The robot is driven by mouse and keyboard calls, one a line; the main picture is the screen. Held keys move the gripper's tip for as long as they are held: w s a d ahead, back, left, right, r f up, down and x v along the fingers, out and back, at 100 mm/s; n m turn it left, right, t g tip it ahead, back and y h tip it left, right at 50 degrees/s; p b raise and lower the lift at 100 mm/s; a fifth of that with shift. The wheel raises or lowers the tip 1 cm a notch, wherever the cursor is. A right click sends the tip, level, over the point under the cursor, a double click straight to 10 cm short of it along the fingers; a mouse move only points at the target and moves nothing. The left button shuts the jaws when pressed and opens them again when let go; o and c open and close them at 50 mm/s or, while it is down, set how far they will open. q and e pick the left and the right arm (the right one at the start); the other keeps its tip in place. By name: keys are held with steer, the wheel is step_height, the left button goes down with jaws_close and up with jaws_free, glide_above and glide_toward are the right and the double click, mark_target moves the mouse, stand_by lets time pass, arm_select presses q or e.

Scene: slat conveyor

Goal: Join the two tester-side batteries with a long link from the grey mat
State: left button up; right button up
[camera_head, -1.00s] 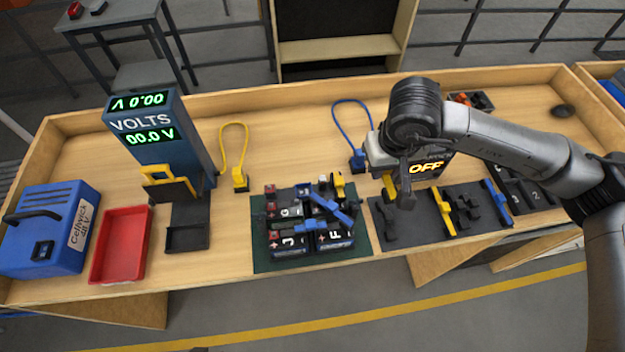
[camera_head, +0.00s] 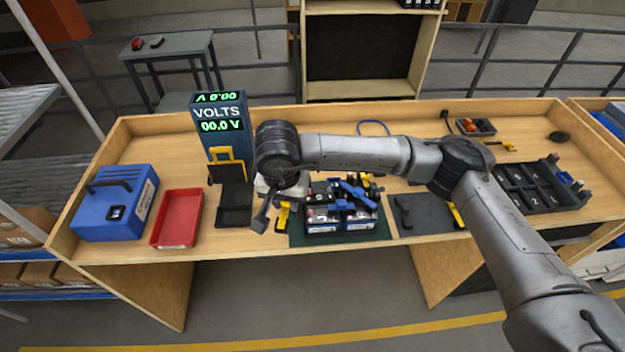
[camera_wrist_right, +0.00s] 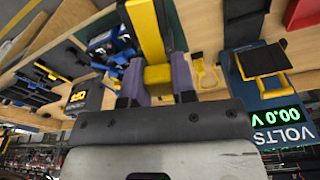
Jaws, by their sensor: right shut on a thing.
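My right gripper (camera_head: 271,214) is shut on a yellow link (camera_wrist_right: 150,30), which stands out between the fingers in the wrist view. In the head view it hangs just left of the battery block, above the bench. The batteries (camera_head: 322,226) stand together on the dark green mat (camera_head: 345,239), with blue links (camera_head: 352,190) lying on top. Battery letters are too small to read. The grey mat (camera_head: 412,222) lies right of the batteries, with another yellow link (camera_head: 458,216) at its right end. The arm hides part of it. My left gripper is not in view.
The volt tester (camera_head: 222,135) reads 00.0 V, with a black pad (camera_head: 235,205) before it. A red tray (camera_head: 178,218) and blue charger box (camera_head: 115,205) stand left. A box reading OFF shows in the wrist view (camera_wrist_right: 85,97). A black rack (camera_head: 540,190) is right.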

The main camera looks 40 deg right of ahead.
steer(key=w+m, duration=0.1)
steer(key=m, duration=0.2)
steer(key=w+d+m+p, duration=0.1)
steer(key=m, duration=0.2)
steer(key=w+m+g+p, duration=0.1)
steer(key=m, duration=0.2)
steer(key=shift+w+d, duration=0.35)
steer(key=shift+d, duration=0.05)
steer(key=w+d+f+m+g+p, duration=0.1)
steer(key=w+d+f+m+p, duration=0.2)
steer(key=m, duration=0.9)
steer(key=m+y+p, duration=0.2)
steer(key=m+p, duration=0.3)
steer(key=m, duration=1.5)
glide_above(320, 195)
steer(key=s+a, duration=0.2)
step_height(320, 195, down, 6)
steer(key=f, duration=0.1)
steer(key=shift+t, duration=0.3)
steer(key=f+b, duration=0.4)
steer(key=shift+w+d+f, duration=0.15)
steer(key=shift+d, duration=0.2)
steer(key=shift+f+b, duration=0.45)
steer(key=shift+b, duration=0.05)
steer(key=shift+f+b, duration=0.45)
steer(key=shift+f, duration=0.25)
